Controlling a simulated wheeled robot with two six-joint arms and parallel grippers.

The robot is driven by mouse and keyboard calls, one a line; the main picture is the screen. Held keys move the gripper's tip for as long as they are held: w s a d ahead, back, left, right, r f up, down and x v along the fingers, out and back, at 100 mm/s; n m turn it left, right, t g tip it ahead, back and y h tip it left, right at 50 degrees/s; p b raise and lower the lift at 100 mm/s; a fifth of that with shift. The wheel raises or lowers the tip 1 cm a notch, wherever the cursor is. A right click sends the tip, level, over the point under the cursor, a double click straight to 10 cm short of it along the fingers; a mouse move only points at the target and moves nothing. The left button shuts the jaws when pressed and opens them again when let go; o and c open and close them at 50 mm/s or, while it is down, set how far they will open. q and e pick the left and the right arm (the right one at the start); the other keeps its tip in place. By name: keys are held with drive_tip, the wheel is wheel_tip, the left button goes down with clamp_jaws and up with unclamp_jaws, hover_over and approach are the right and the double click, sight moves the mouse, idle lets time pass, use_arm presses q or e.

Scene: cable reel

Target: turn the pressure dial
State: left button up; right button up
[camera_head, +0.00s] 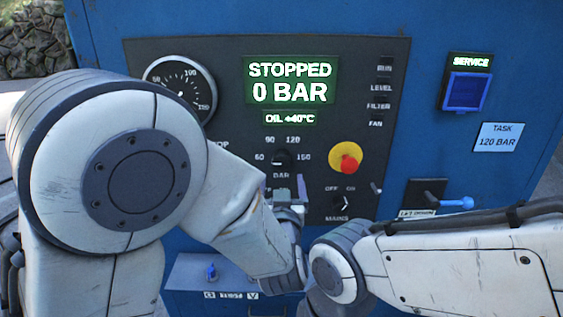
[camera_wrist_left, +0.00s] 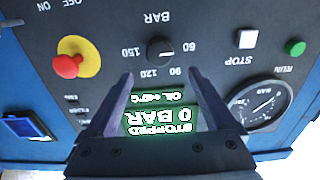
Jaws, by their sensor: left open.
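The pressure dial (camera_head: 283,157) is a small black knob on the dark panel, ringed by the labels 60, 90, 120 and 150 above the word BAR. In the left wrist view, which shows the panel upside down, the dial (camera_wrist_left: 160,50) has a pale mark that seems to face 60. My left gripper (camera_head: 286,190) is just below the dial in the head view. Its fingers (camera_wrist_left: 162,80) are open and empty, apart from the dial, which lies between and beyond the tips. My right arm comes in from the right; its gripper is hidden.
The display (camera_head: 290,80) reads STOPPED, 0 BAR. A task card (camera_head: 497,137) reads 120 BAR. A red knob on a yellow disc (camera_head: 347,158), a mains switch (camera_head: 340,203) and a blue-handled lever (camera_head: 452,203) are near the dial. A round gauge (camera_head: 180,88) is at upper left.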

sight(283, 163)
use_arm(q)
drive_tip(key=w+p, duration=0.2)
drive_tip(key=w, duration=0.7)
drive_tip(key=shift+w, duration=0.15)
drive_tip(key=shift+c, duration=0.2)
drive_tip(key=c, duration=1.3)
drive_tip(key=shift+m, duration=0.4)
drive_tip(key=m, duration=0.4)
drive_tip(key=shift+d+m+p, duration=0.15)
drive_tip(key=shift+m+p, duration=0.15)
drive_tip(key=shift+p, duration=0.1)
drive_tip(key=m+p, duration=0.1)
drive_tip(key=m, duration=0.5)
drive_tip(key=shift+d+f, duration=0.1)
drive_tip(key=shift+m, duration=0.3)
